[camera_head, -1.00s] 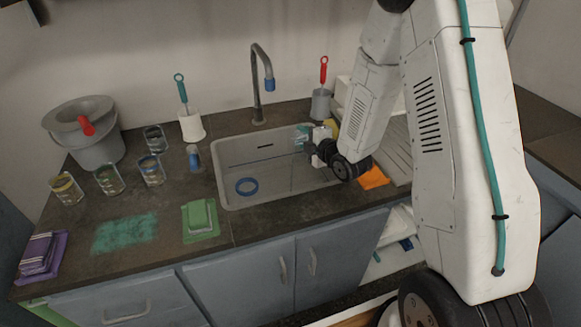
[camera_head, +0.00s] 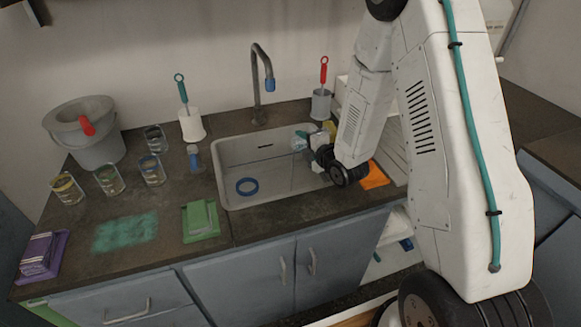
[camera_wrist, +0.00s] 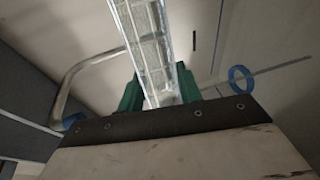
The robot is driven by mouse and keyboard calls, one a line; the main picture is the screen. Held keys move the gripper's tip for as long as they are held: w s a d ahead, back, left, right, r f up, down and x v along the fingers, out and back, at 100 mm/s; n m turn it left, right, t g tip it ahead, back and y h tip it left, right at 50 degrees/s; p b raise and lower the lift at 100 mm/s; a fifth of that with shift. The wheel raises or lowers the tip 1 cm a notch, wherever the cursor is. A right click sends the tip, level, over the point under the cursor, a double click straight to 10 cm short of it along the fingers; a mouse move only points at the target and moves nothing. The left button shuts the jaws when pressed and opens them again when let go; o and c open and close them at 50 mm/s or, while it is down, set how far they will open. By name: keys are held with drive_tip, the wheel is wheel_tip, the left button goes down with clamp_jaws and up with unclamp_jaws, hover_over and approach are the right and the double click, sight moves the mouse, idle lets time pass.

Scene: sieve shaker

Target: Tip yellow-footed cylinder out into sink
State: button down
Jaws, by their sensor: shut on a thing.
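A clear, ridged-looking cylinder (camera_wrist: 143,40) runs up the middle of the wrist view between my gripper's green fingers. My gripper (camera_wrist: 160,92) is shut on it. In the head view the clear cylinder (camera_head: 299,142) shows small, tilted at the right end of the sink, and my gripper (camera_head: 314,146) is beside it, partly hidden by my wrist. I cannot tell whether anything is inside the cylinder, and its foot is not clear. The grey sink (camera_head: 232,155) lies below and to the left, with a blue ring (camera_head: 247,186) on its floor.
A tap (camera_head: 257,85) with a blue tip rises behind the sink. A red-handled brush (camera_head: 323,75) stands behind right, and an orange cloth (camera_head: 375,177) lies right of the sink.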

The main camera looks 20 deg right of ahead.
drive_tip(key=shift+f+n, duration=0.3)
